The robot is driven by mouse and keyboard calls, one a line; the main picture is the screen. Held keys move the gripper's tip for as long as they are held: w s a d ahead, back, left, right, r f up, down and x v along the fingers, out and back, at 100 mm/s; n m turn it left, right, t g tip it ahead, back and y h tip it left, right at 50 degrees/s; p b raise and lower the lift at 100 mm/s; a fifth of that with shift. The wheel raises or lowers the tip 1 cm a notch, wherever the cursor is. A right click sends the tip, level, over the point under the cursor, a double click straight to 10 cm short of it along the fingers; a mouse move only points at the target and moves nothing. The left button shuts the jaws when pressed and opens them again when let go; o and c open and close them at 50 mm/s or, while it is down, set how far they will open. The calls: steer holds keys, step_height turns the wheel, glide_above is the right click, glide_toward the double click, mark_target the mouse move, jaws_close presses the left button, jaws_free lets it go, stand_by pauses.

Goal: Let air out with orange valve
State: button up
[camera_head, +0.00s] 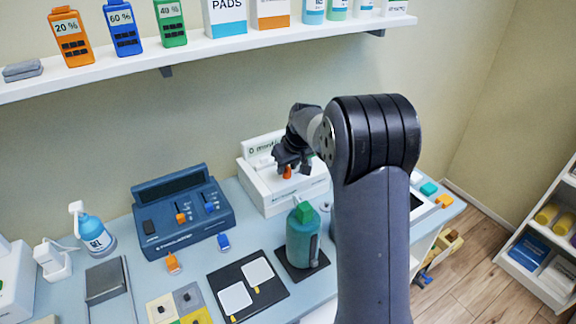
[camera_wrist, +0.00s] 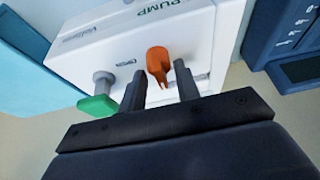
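The white pump box (camera_head: 262,196) stands at the back of the bench against the wall. Its orange valve (camera_wrist: 158,62) is on the front face and shows in the wrist view between my fingertips. In the head view a bit of the orange valve (camera_head: 287,172) shows just below my gripper (camera_head: 291,158). In the wrist view my gripper (camera_wrist: 158,72) is open, one finger on each side of the valve, with narrow gaps; I cannot tell whether either finger touches it. A green-ended knob (camera_wrist: 98,105) sticks out beside the valve, left of my left finger.
A blue stimulator unit (camera_head: 183,217) stands left of the pump box. A green bottle (camera_head: 302,238) stands on a dark pad in front of it. A shelf (camera_head: 225,45) with several bottles and boxes runs above. Electrode pads (camera_head: 236,299) lie at the front.

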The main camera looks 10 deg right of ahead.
steer(key=b+v, duration=0.1)
steer(key=v, duration=0.9)
steer(key=shift+s+r, duration=0.15)
steer(key=shift+r, duration=0.2)
steer(key=p+x, duration=0.1)
steer(key=x, duration=1)
steer(key=shift+r, duration=0.1)
